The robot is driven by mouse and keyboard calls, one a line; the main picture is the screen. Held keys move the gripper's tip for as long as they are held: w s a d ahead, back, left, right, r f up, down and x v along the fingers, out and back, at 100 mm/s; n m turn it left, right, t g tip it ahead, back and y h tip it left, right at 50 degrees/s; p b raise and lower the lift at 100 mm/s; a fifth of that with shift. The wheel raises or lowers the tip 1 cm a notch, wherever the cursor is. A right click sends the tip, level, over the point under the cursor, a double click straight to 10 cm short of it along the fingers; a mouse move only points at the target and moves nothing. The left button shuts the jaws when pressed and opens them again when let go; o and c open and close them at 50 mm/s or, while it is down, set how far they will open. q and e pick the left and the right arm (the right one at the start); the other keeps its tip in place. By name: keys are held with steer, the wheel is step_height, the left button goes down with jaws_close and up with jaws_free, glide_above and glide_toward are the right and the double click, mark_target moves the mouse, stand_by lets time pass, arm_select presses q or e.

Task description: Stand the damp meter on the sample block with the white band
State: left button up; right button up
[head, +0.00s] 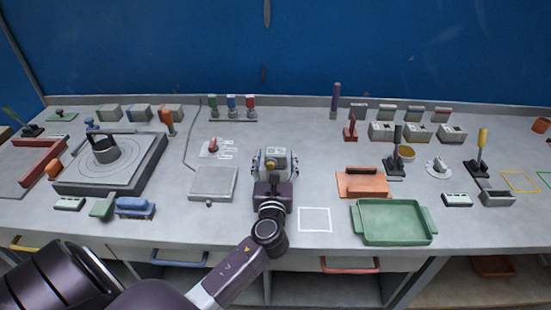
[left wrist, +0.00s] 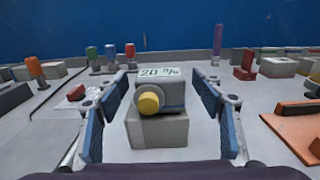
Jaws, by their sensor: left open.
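The damp meter (head: 276,153) is a small grey box with a pale display. In the left wrist view the meter (left wrist: 160,92) reads "20 %" and has a yellow knob facing me. It is upright on top of a plain grey block (left wrist: 158,132); no band shows on the faces I see. My left gripper (head: 275,166) is open around the meter. In the left wrist view its blue pads (left wrist: 163,112) stand on both sides, with gaps to the meter. I cannot make out which block has the white band. My right gripper is out of view.
A grey plate (head: 213,182) lies left of the meter, a white outlined square (head: 314,219) and green tray (head: 393,222) to the right. An orange-brown plate (head: 362,182) lies behind the tray. Blocks with coloured tops (head: 387,112) line the back. Bare table lies behind the meter.

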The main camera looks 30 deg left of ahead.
arm_select(q)
steer(key=shift+r, duration=0.25)
steer(key=b+v, duration=0.1)
steer(key=v, duration=1.1)
steer(key=shift+b, duration=0.35)
steer(key=shift+f, duration=0.1)
steer(key=shift+d, duration=0.1)
